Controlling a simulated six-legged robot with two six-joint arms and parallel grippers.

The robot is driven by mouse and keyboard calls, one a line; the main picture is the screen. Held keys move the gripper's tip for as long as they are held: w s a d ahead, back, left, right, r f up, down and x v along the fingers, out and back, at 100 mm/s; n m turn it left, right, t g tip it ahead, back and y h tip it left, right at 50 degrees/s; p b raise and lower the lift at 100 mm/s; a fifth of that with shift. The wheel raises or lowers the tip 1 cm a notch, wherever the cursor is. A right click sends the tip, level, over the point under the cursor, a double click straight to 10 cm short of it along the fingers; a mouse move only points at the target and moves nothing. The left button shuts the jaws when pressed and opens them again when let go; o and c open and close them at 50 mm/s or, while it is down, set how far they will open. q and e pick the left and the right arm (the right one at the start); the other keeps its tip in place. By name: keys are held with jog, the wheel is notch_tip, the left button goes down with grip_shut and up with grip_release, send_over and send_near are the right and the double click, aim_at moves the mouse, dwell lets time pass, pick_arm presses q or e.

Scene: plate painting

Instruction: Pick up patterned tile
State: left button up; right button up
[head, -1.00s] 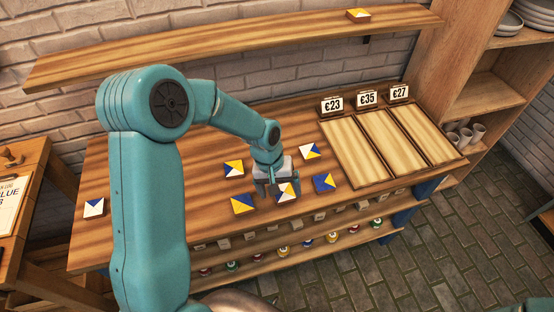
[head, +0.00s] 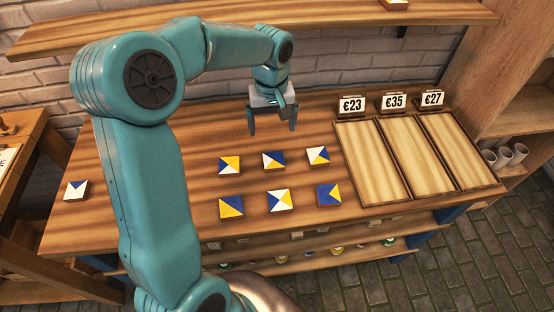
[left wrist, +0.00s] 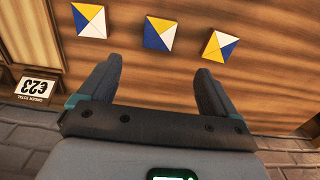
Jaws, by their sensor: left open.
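Several square tiles patterned in blue, yellow and white lie on the wooden table in two rows. The back row has a left tile (head: 229,165), a middle tile (head: 274,160) and a right tile (head: 317,155). The front row has a left tile (head: 231,207), a middle tile (head: 280,200) and a right tile (head: 328,195). My left gripper (head: 272,130) is open and empty, behind the back row near the table's back edge. The left wrist view shows its spread fingers (left wrist: 155,85), apart from the back row's middle tile (left wrist: 160,34). My right gripper is out of view.
A blue-and-white tile (head: 76,190) lies alone at the table's left end. Three empty wooden trays (head: 373,165) with price cards (head: 393,102) stand at the right. A wall shelf (head: 200,30) runs above the back. A side bench (head: 30,155) stands at the left.

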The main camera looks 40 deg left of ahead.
pick_arm(q)
send_over(274, 159)
jog(key=f, duration=0.7)
jog(key=shift+a+f, duration=0.2)
jog(key=shift+f, duration=0.15)
jog(key=shift+s+f, duration=0.1)
jog(key=shift+s, duration=0.15)
jog(key=shift+d+f, duration=0.1)
jog(key=shift+f, duration=0.2)
notch_tip(274, 159, down, 4)
jog(key=shift+w+d+f, duration=0.1)
jog(key=shift+w, duration=0.05)
jog(key=shift+f, duration=0.35)
jog(key=c, duration=1.2)
